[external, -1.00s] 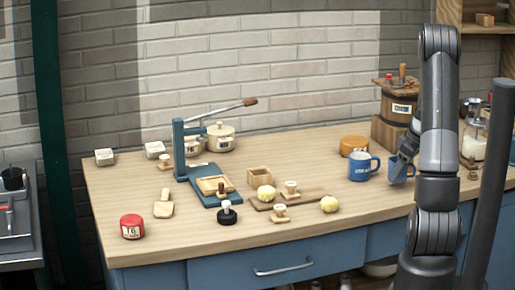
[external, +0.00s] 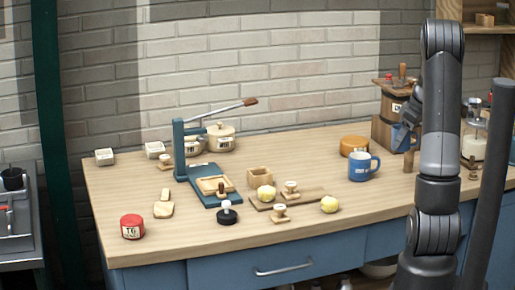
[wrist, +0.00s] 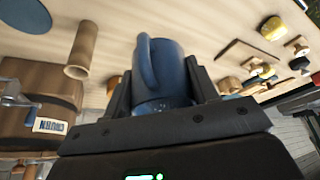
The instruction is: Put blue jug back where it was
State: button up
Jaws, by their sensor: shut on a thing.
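The blue jug (wrist: 165,70) is between the two dark fingers of my gripper (wrist: 160,88), which is shut on it; its handle faces the camera in the wrist view.
A small wooden cylinder (external: 409,160) stands right of the mug; it also shows in the wrist view (wrist: 80,52). An orange round block (external: 354,145) sits behind the mug. A teal lever press (external: 180,150) and several small items occupy the table's left and middle.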

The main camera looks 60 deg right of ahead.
notch_tip(320, 180, up, 4)
jog(key=shift+f, duration=0.15)
jog(key=w+d+m+h, duration=0.1)
jog(key=w+d+m, duration=0.25)
jog(key=w, duration=0.45)
jog(key=w+d+m+g+h, duration=0.1)
jog(key=w+d+m, duration=0.1)
jog(key=w+d, duration=0.35)
jog(key=w+d+m+h, duration=0.1)
jog(key=w+d+m, duration=0.1)
jog(key=w, duration=0.8)
jog(key=w+a+f, duration=0.1)
jog(key=w+f, duration=0.2)
jog(key=f, duration=0.1)
jog(key=w+a+f, duration=0.1)
jog(key=w+f, duration=0.3)
jog(key=w+a+f, duration=0.1)
jog(key=w+f, duration=0.2)
jog(key=f, duration=0.1)
jog(key=shift+w+a, duration=0.15)
jog(key=shift+w, duration=0.1)
jog(key=shift+f, duration=2.05)
